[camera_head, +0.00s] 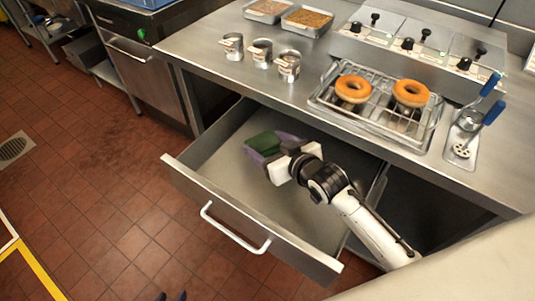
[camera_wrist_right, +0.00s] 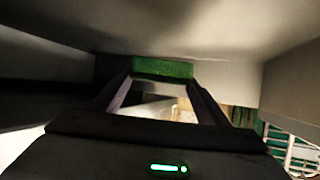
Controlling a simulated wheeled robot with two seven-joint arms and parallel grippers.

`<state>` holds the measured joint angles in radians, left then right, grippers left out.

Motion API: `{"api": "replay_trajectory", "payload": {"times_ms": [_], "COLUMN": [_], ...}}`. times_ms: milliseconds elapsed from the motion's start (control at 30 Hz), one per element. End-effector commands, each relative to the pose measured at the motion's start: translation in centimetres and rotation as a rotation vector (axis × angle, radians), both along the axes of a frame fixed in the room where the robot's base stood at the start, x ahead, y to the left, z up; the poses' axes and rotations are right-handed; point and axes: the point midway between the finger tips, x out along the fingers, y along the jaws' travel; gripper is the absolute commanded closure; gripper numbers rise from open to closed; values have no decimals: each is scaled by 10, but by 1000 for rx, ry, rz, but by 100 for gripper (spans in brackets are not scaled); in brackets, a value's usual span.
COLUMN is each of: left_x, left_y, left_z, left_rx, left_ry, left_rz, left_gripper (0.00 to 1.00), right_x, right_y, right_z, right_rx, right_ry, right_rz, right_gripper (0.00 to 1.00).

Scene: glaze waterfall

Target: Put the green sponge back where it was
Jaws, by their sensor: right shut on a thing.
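The green sponge (camera_head: 262,143) is a dark green block over the back left part of the open drawer (camera_head: 228,160). My right gripper (camera_head: 272,147) is shut on it, with purplish fingers on either side. In the right wrist view the sponge (camera_wrist_right: 163,68) shows as a green strip between the fingertips (camera_wrist_right: 160,80). I cannot tell whether it touches the drawer floor. Two small dark tips at the bottom edge of the head view appear to be my left gripper (camera_head: 171,296), apart and empty, with the rest out of frame.
The drawer's front with its white handle (camera_head: 234,229) stands out from the steel counter (camera_head: 215,66). On the counter are metal cups (camera_head: 260,53), a wire rack (camera_head: 376,110) with two doughnuts (camera_head: 353,88), topping trays (camera_head: 307,20) and blue-handled tools (camera_head: 469,121). The rest of the drawer looks empty.

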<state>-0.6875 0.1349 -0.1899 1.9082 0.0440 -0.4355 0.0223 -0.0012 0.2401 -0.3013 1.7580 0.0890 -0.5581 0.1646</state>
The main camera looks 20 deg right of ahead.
Motion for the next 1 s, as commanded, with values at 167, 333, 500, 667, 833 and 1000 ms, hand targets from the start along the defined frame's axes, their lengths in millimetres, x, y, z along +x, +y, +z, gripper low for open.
{"api": "replay_trajectory", "payload": {"times_ms": [167, 333, 500, 667, 833, 1000], "left_x": [0, 1, 1, 1, 1, 1], "left_y": [0, 0, 0, 0, 0, 0], "left_z": [-3, -5, -4, -6, -5, -5], "left_rx": [0, 0, 0, 0, 0, 0], "left_ry": [-1, -2, -2, -2, -2, -2], "left_rz": [0, 0, 0, 0, -1, -1], "left_gripper": [69, 69, 69, 69, 69, 69], "right_x": [-1, 0, 0, 0, 0, 0], "right_y": [0, 0, 0, 0, 0, 0], "right_z": [-26, -39, -39, -42, -42, -42], "right_rx": [0, 0, 0, 0, 0, 0], "right_ry": [5, 1, 0, 1, 1, 1], "right_rz": [0, 0, 0, 0, 0, 0], "right_gripper": [52, 52, 52, 52, 13, 13]}}
